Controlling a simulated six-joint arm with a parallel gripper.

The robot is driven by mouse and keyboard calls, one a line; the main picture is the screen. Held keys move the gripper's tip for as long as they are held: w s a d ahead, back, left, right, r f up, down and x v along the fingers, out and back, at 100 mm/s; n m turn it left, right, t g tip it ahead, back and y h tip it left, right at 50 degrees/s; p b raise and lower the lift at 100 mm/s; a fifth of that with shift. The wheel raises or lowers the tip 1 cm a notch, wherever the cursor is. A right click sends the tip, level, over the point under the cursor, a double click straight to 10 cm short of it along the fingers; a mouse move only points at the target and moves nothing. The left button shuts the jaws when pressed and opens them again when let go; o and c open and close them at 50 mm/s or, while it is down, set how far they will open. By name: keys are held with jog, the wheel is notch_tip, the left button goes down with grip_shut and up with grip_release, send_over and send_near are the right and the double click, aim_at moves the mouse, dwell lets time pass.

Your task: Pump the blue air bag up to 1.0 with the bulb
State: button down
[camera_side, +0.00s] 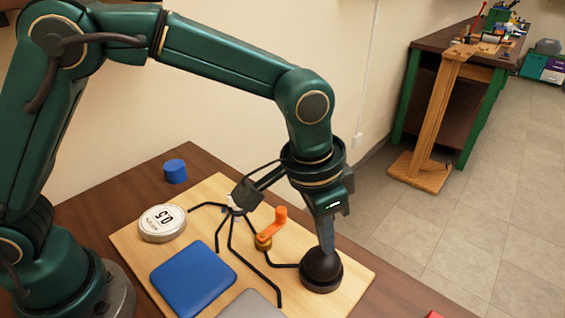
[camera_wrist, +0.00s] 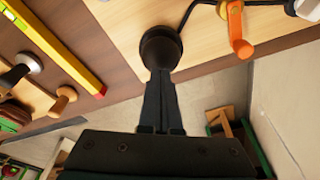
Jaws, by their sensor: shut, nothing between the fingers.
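The black bulb (camera_side: 321,268) sits at the right end of the wooden board. My gripper (camera_side: 327,248) is shut, pointing down, with its fingertips at the top of the bulb; they look to be touching it. The wrist view shows my shut fingers (camera_wrist: 162,75) against the bulb (camera_wrist: 160,46). The blue air bag (camera_side: 193,279) lies flat on the board at the front left. A round white gauge (camera_side: 162,222) behind it has a display that appears to read 0.5. An orange valve lever (camera_side: 272,228) stands left of the bulb.
Black hoses (camera_side: 232,245) run across the board (camera_side: 130,238). A grey pad (camera_side: 252,304) lies at the front. A blue cylinder (camera_side: 175,171) stands on the table behind the board. A yellow level-like bar (camera_wrist: 55,45) and tools lie left in the wrist view.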

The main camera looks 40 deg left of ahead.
jog(key=shift+f, duration=1.4)
jog(key=shift+r, duration=1.65)
jog(key=shift+r, duration=2.55)
